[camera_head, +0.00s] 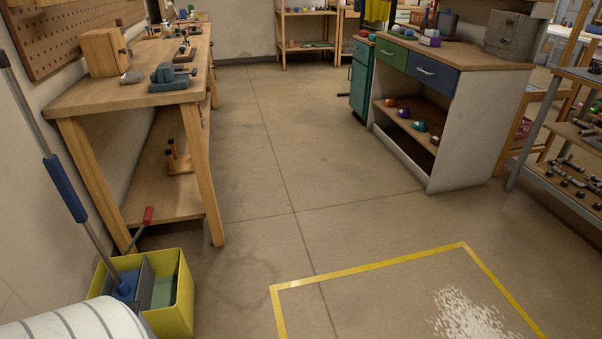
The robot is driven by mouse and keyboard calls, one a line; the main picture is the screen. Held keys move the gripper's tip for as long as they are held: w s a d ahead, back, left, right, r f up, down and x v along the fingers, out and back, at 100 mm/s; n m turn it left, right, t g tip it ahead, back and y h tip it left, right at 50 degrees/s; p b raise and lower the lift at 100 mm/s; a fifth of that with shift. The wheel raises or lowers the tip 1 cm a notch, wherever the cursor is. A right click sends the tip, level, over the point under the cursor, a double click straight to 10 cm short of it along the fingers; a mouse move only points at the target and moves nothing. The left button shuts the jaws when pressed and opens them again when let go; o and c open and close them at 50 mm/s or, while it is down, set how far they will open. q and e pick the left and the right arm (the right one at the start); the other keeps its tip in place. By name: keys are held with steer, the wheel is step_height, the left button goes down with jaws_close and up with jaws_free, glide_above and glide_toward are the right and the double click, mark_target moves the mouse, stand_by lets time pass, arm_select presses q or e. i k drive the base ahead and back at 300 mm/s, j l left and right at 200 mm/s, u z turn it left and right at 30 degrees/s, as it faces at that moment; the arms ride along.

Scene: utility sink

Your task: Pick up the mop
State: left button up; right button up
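The mop (69,190) stands at the left, leaning with its top toward the left edge of the view. It has a grey pole with a dark blue grip, and a black cap at its top end. Its lower end goes down into a yellow bucket (178,310), where a blue part shows beside a grey divider. The mop head itself is hidden inside the bucket. A lever with a red handle (148,215) sticks up from the bucket. Neither my left nor my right gripper is in view.
A wooden workbench (80,97) stands behind the bucket, close to the left wall. A cabinet (465,150) and a shelf rack (555,150) stand at the right. The middle floor is clear, with a yellow taped outline (375,263) around a white patch (465,315).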

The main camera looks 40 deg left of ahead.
mark_target(125, 291)
steer(key=u, duration=2.6)
